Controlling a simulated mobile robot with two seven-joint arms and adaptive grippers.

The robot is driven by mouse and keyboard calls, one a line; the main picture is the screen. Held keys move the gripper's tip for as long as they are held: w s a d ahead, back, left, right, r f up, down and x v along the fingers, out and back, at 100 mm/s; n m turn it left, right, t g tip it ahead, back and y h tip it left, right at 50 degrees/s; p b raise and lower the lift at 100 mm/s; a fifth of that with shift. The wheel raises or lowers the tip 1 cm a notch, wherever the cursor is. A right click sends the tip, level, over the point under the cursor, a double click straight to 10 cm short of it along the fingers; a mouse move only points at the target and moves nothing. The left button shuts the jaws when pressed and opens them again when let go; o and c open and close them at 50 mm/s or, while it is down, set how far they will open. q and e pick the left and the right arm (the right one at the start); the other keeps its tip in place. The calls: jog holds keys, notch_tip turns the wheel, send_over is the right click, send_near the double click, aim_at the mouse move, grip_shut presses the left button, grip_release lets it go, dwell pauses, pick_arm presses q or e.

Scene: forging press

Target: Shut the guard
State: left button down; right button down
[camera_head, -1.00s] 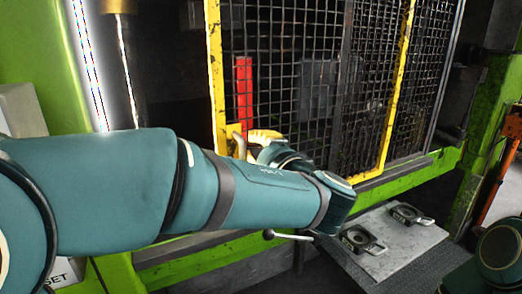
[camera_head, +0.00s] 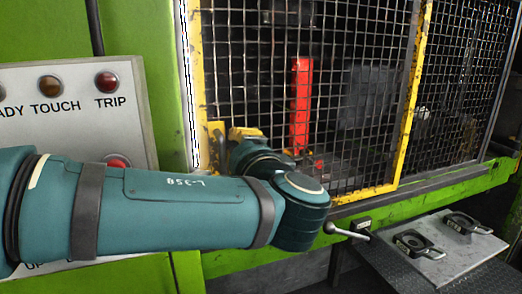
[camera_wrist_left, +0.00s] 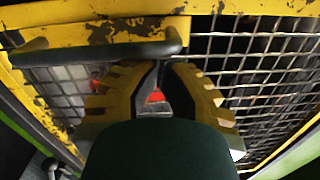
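The guard is a mesh panel in a worn yellow frame (camera_head: 403,110) on the front of the green press. Its left frame edge stands close beside the bright strip on the press's left post. In the left wrist view the mesh guard (camera_wrist_left: 245,62) fills the background, with a dark bar handle (camera_wrist_left: 95,52) across the upper left. My left gripper (camera_wrist_left: 160,66) has its yellow fingers at the handle's right end, tips close together; whether they touch or grip it I cannot tell. In the head view my left gripper (camera_head: 247,134) is mostly hidden behind my wrist. My right gripper is not in view.
A grey control panel (camera_head: 140,118) with lamps and buttons stands left of the guard, partly behind my arm. A lever with a round knob (camera_head: 345,231) sticks out below the guard. A plate (camera_head: 470,258) with two dark handled pieces lies at the lower right.

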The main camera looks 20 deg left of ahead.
pick_arm(q)
jog(key=shift+s+a, duration=0.7)
jog(key=shift+a, duration=0.25)
jog(key=shift+a, duration=0.1)
jog(key=shift+f+b, duration=0.1)
jog(key=shift+b, duration=0.2)
